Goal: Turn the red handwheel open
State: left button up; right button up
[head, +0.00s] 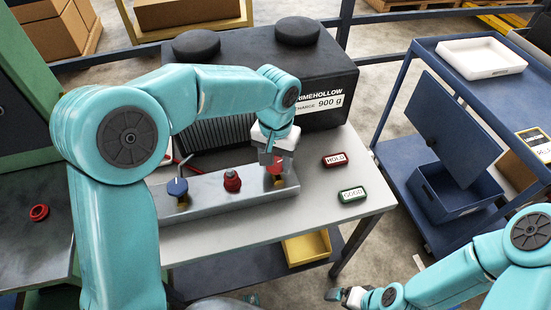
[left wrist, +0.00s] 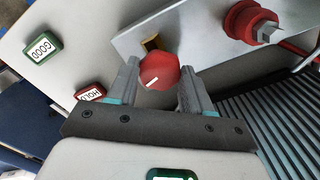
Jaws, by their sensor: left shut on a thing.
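The red handwheel (left wrist: 158,72) shows in the left wrist view as a round red knob with a white mark on its face. It sits between the two fingers of my left gripper (left wrist: 156,88), which is shut on it. In the head view my left gripper (head: 272,162) reaches down to the right end of a grey metal block (head: 210,208); the wheel is mostly hidden there. A brass-coloured part (left wrist: 152,44) shows beside the wheel. My right gripper (head: 340,295) is low at the front right, away from the bench; its jaw state is unclear.
A red fitting (head: 232,181) and a blue-handled valve (head: 178,187) stand on the same block. A black machine (head: 320,75) is behind. Red HOLD (head: 335,160) and green GOOD (head: 352,195) tags lie on the bench to the right. A blue trolley (head: 432,241) stands further right.

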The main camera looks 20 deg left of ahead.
aim_at(276, 163)
pick_arm(q)
jog(key=n+b, duration=0.1)
jog(key=n, duration=1)
jog(key=shift+w+b, duration=0.1)
jog(key=shift+b, duration=0.3)
jog(key=shift+n, duration=1.7)
jog(key=shift+r, duration=0.1)
jog(key=o, duration=1)
jog(key=shift+b, duration=0.3)
jog(key=shift+o, duration=0.2)
notch_tip(276, 163, up, 16)
jog(key=p, duration=0.2)
jog(key=shift+p, duration=0.4)
jog(key=shift+r, duration=0.1)
